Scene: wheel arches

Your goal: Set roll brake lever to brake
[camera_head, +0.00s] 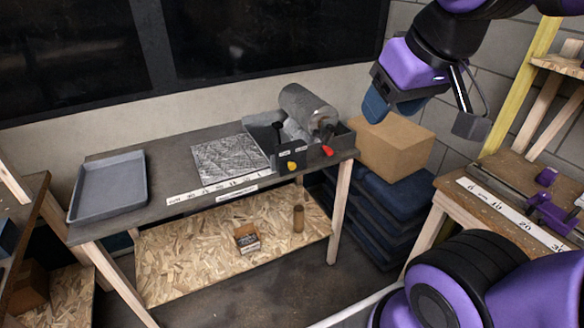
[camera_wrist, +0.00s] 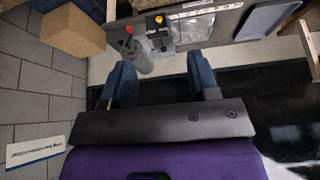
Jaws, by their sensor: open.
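The roll machine (camera_head: 305,125) sits at the right end of the dark bench, with a grey roll (camera_head: 308,104) in its frame. A red knob (camera_head: 328,151) and a yellow knob (camera_head: 292,165) stick out at its front, each near a small white label too small to read. I cannot tell which knob is the roll brake lever or how it is set. In the wrist view the red knob (camera_wrist: 129,30), yellow knob (camera_wrist: 158,19) and roll (camera_wrist: 142,62) show beyond the fingers. My gripper (camera_wrist: 165,80) is open and empty. In the head view my gripper (camera_head: 420,112) hangs in the air right of the machine, apart from it.
A grey tray (camera_head: 108,186) and a crinkled silver sheet (camera_head: 229,160) lie on the bench (camera_head: 165,175). A cardboard box (camera_head: 392,146) tops dark blue stacked items (camera_head: 385,210) beside it. A wooden workbench (camera_head: 445,195) with a ruler stands at right. A small box (camera_head: 247,239) sits on the lower shelf.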

